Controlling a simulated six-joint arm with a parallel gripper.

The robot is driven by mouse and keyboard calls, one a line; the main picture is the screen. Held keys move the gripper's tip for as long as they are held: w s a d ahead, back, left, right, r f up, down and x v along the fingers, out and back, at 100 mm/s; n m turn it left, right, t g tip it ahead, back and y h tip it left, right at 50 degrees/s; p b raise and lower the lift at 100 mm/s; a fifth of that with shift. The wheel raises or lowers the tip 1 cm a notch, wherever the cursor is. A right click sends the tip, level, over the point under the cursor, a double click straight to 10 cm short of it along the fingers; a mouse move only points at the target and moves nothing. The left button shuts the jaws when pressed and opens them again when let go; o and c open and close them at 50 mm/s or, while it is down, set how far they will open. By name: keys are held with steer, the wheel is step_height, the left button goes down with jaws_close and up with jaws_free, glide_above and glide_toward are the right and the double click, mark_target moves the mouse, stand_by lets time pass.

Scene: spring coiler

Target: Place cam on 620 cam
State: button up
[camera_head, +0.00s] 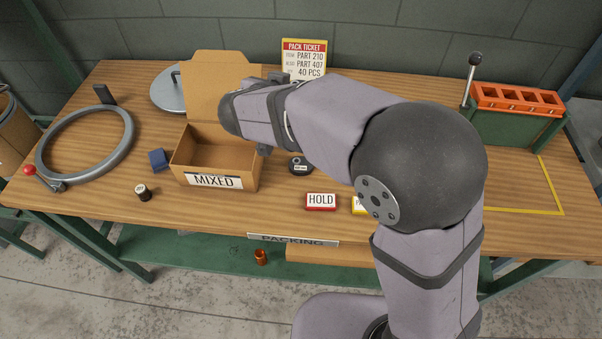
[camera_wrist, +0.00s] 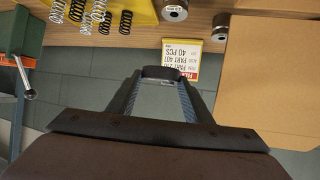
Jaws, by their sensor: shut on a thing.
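My gripper (camera_wrist: 162,80) shows in the wrist view with its two fingers shut on a small dark thing (camera_wrist: 162,72), seen edge-on between the tips. It may be a cam, but I cannot read any label on it. Two metal cylinders with dark centres, one (camera_wrist: 174,10) and another (camera_wrist: 221,22), stand at the top of the wrist view.
The open MIXED box (camera_head: 183,172) stands left of my arm, its flap raised. The pack ticket (camera_head: 304,60) is behind. A HOLD sign (camera_head: 321,202) is in front. Springs (camera_wrist: 101,20) lie on yellow.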

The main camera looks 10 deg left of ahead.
steer(key=b, duration=0.5)
glide_above(298, 168)
step_height(298, 168, down, 2)
steer(key=shift+f+b, duration=1.15)
steer(key=shift+f, duration=4)
steer(key=shift+f, duration=0.15)
steer(key=o, duration=1.4)
steer(key=shift+s+a+r, duration=0.1)
steer(key=shift+s+r, duration=0.05)
steer(key=shift+r, duration=0.15)
steer(key=p+v, duration=0.1)
steer(key=v, duration=1)
steer(key=shift+s+a+p, duration=0.2)
steer(key=shift+s+p, duration=0.05)
steer(key=shift+p, duration=0.05)
steer(key=shift+w+r, duration=0.1)
